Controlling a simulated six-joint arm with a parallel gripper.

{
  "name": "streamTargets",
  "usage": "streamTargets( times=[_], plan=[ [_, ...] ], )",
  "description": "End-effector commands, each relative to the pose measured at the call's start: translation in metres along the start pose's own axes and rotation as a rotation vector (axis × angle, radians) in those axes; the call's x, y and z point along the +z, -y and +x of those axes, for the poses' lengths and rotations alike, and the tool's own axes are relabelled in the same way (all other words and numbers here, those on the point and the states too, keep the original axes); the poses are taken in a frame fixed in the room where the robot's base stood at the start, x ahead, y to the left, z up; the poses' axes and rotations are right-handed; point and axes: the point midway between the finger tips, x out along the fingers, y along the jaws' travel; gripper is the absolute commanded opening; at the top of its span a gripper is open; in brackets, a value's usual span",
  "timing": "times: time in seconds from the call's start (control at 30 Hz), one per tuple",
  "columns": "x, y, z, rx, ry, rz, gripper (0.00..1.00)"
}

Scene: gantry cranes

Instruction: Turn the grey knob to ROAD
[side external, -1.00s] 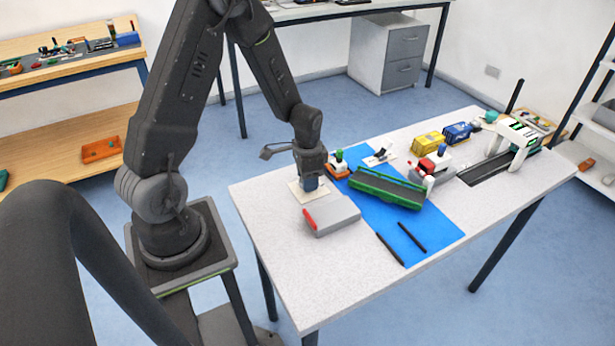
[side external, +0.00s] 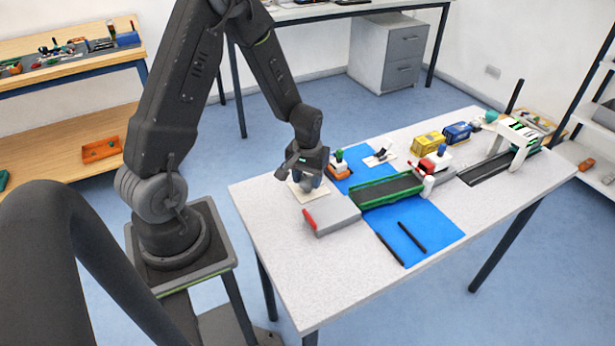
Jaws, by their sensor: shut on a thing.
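My gripper (side external: 308,182) points down at the left part of the white table and is shut on the grey knob. The knob is mostly hidden by the jaws, so its pointer does not show. A cream plate (side external: 310,197) lies under the knob. No ROAD lettering can be read at this size. The green-edged dark bridge piece (side external: 388,190) lies across the blue strip. Its left end meets the grey block with a red end (side external: 337,216), and its right end is by the white and red unit (side external: 437,163).
An orange-based unit with a green knob (side external: 339,167) stands close right of my gripper. A white plate with a dark lever (side external: 380,156) lies behind the bridge. Yellow (side external: 428,142) and blue (side external: 457,132) containers and a white gantry (side external: 517,140) are further right. Two black bars (side external: 411,237) lie in front.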

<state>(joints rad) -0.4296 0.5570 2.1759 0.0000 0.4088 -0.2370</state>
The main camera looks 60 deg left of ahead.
Motion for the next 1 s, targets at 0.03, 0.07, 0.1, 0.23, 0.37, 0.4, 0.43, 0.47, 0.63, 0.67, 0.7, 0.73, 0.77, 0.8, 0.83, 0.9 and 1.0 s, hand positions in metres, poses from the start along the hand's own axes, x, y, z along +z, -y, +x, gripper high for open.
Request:
streamTargets(
  times=[0.03, 0.07, 0.1, 0.23, 0.37, 0.4, 0.43, 0.47, 0.63, 0.67, 0.7, 0.73, 0.77, 0.8, 0.83, 0.9, 1.0],
  plan=[
    [-0.0004, -0.0001, -0.0006, 0.0, -0.001, -0.024, 0.23],
    [-0.0004, -0.0001, -0.0006, 0.0, -0.001, -0.039, 0.23],
    [-0.0004, -0.0001, -0.0006, 0.0, -0.001, -0.056, 0.23],
    [-0.0004, -0.0001, -0.0007, 0.0, -0.001, -0.099, 0.23],
    [-0.0004, -0.0001, -0.0007, 0.0, -0.001, -0.124, 0.23],
    [-0.0004, -0.0001, -0.0007, 0.0, -0.001, -0.129, 0.23],
    [-0.0004, -0.0001, -0.0007, 0.0, -0.001, -0.131, 0.23],
    [-0.0004, -0.0001, -0.0007, 0.001, -0.001, -0.133, 0.23],
    [-0.0005, -0.0001, -0.0007, 0.001, -0.001, -0.138, 0.23],
    [-0.0005, -0.0001, -0.0007, 0.001, -0.001, -0.138, 0.23],
    [-0.0005, -0.0001, -0.0007, 0.001, -0.001, -0.139, 0.23],
    [-0.0005, -0.0001, -0.0007, 0.001, -0.001, -0.139, 0.23],
    [-0.0005, -0.0001, -0.0007, 0.001, -0.001, -0.139, 0.23],
    [-0.0006, -0.0002, -0.0007, 0.001, -0.001, -0.139, 0.23],
    [-0.0006, -0.0001, -0.0007, 0.001, -0.001, -0.139, 0.23],
    [-0.0006, -0.0001, -0.0007, 0.001, -0.002, -0.139, 0.52],
    [-0.0005, -0.0001, -0.0005, 0.001, -0.001, -0.137, 0.62]
  ],
)
